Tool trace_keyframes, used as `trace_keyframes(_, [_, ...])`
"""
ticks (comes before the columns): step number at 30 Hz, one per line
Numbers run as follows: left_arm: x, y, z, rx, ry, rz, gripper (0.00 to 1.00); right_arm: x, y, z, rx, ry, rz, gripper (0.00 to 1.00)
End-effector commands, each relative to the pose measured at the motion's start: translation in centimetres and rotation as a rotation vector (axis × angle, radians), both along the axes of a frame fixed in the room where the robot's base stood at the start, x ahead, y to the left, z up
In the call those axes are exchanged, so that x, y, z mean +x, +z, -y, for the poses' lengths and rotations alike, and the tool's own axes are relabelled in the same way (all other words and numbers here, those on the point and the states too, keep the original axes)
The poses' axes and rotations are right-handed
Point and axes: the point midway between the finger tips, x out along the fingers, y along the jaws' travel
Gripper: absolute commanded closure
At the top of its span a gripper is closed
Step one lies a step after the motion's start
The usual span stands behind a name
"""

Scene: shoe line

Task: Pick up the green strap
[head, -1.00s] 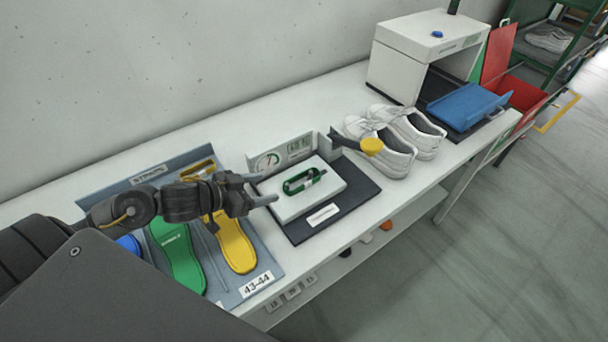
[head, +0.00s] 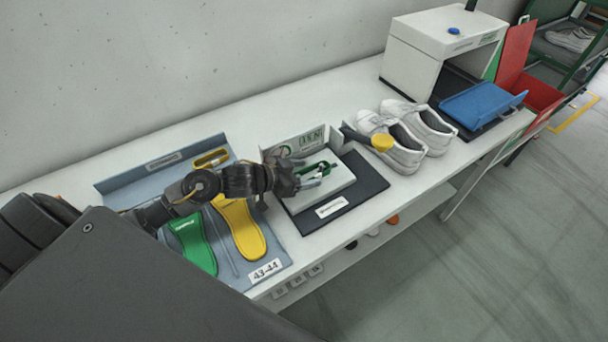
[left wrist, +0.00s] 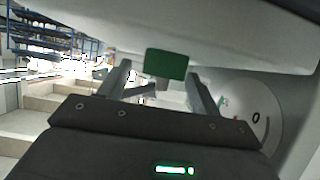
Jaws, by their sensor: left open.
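The green strap (head: 325,166) lies as a loop on top of the white block (head: 338,182) of the scale-like stand. My left gripper (head: 312,176) is open and reaches over the block from the left, with its fingertips at the strap's near left part. In the left wrist view a green piece of the strap (left wrist: 166,64) shows ahead of the two spread fingers and between them. Part of the strap is hidden behind the gripper in the head view. I cannot tell whether the fingers touch it. My right gripper is not in view.
A dial panel (head: 300,146) stands behind the block. Green (head: 194,246) and yellow insoles (head: 240,229) lie on the blue-grey board. A blue tray (head: 482,104) sits far right.

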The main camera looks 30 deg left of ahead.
Motion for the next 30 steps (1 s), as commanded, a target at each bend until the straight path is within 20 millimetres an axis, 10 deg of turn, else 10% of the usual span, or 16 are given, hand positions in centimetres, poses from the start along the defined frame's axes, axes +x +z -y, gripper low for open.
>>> trace_keyframes(12, [1.18,-0.85,0.69,0.001,0.000,-0.001,0.38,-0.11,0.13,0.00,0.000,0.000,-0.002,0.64])
trace_keyframes(24, [1.16,-0.82,0.67,0.001,0.001,-0.001,0.88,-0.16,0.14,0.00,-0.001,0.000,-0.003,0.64])
trace_keyframes(30, [1.16,-0.74,0.66,0.001,0.001,-0.001,0.88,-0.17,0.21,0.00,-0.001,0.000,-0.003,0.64])
